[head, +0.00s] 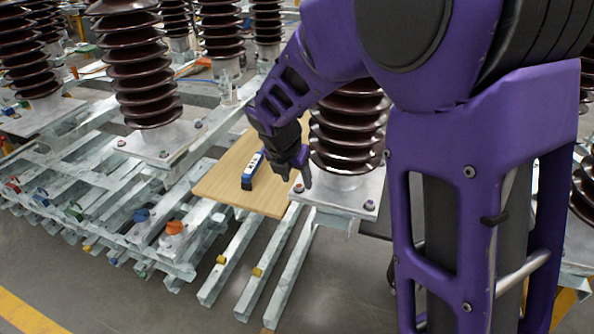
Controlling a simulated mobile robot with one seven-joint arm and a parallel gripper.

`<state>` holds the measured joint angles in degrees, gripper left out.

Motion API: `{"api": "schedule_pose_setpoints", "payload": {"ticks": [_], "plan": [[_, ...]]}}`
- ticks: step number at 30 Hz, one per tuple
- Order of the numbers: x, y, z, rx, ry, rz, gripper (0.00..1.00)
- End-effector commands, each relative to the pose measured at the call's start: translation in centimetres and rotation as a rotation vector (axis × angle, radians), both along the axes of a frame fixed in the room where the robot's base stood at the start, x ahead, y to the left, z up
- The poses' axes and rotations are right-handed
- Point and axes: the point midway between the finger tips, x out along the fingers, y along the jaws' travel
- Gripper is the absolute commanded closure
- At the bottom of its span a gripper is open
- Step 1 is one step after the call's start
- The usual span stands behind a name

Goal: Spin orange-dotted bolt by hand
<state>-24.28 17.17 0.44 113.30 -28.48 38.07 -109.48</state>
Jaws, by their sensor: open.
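The orange-dotted bolt (298,188) is small and sits at the near left corner of a pale metal base plate (335,203) under a brown ribbed insulator (347,135). My gripper (295,177) points down just above this bolt, with its jaws open. From this view I cannot tell whether the fingertips touch the bolt. Another bolt (369,205) with a purplish mark stands at the plate's front right corner. My purple arm hides part of the insulator and the right side of the scene.
A wooden board (222,187) lies left of the plate, with a blue-and-white device (253,171) on it close to my gripper. Galvanized beams (240,262) jut forward below. More insulators (140,75) stand behind. Grey floor (130,300) is clear at front left.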

Motion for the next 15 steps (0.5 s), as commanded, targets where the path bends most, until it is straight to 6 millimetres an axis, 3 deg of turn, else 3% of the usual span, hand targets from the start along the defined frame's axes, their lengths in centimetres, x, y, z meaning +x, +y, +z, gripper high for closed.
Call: {"api": "schedule_pose_setpoints", "payload": {"ticks": [4, 14, 15], "plan": [[0.46, -0.18, -1.33, 0.000, 0.000, 0.001, 0.44], [0.63, -0.26, -1.58, 0.000, -0.001, 0.000, 0.44], [0.63, -0.26, -1.58, 0.000, -0.001, 0.000, 0.47]]}}
